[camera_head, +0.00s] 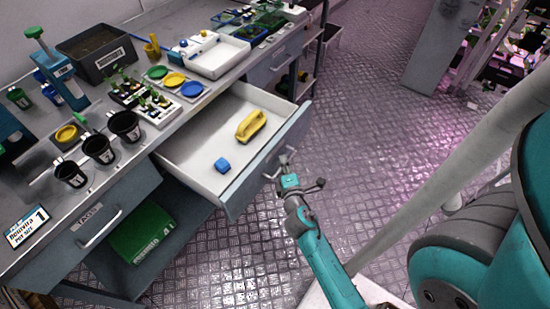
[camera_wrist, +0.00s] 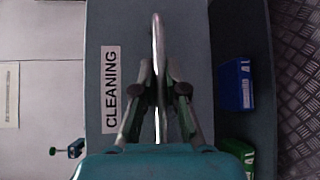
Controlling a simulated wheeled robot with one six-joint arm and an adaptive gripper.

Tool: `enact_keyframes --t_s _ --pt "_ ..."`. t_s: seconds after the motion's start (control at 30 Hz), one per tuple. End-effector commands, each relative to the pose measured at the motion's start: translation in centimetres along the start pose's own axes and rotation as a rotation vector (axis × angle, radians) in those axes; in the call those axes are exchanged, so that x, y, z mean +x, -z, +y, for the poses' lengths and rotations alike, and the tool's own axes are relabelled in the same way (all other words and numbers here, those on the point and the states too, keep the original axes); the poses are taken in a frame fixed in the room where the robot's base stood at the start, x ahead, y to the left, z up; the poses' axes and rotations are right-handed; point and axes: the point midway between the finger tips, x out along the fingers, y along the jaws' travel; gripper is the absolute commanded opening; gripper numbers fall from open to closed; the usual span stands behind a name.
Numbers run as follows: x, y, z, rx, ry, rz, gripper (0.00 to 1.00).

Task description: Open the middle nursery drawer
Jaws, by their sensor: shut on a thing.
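The middle drawer (camera_head: 185,150) is pulled well out from under the bench, so its white inside shows. A yellow object (camera_head: 251,125) and a blue block (camera_head: 222,165) lie in it. Its grey front panel (camera_wrist: 112,30) has a CLEANING label (camera_wrist: 111,88) in the wrist view. My gripper (camera_head: 287,172) is at the drawer's front, shut on the bar handle (camera_wrist: 158,35). In the wrist view the fingers (camera_wrist: 158,78) close on the handle from both sides.
The left drawer (camera_head: 105,222), labelled TAGS, and the right drawer (camera_head: 270,68) are shut. A green box (camera_head: 141,232) stands on the shelf below. Pots, trays and dishes crowd the bench top (camera_head: 140,150). Metal floor (camera_head: 370,110) is clear beyond the drawer.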

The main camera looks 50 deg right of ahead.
Motion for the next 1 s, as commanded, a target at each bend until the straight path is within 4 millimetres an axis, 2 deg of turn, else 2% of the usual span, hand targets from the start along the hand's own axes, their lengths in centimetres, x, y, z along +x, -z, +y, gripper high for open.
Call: enact_keyframes --t_s 0.5,0.53,0.6,1.0 --pt "-0.44 -0.51 -0.2 0.0 0.002 -0.002 0.0" --pt "-0.44 -0.51 -0.2 0.0 0.002 -0.002 0.18" --pt "-0.44 -0.5 -0.19 0.0 0.001 -0.001 0.36" --pt "-0.87 -0.45 -0.19 -0.001 0.001 0.0 0.37"
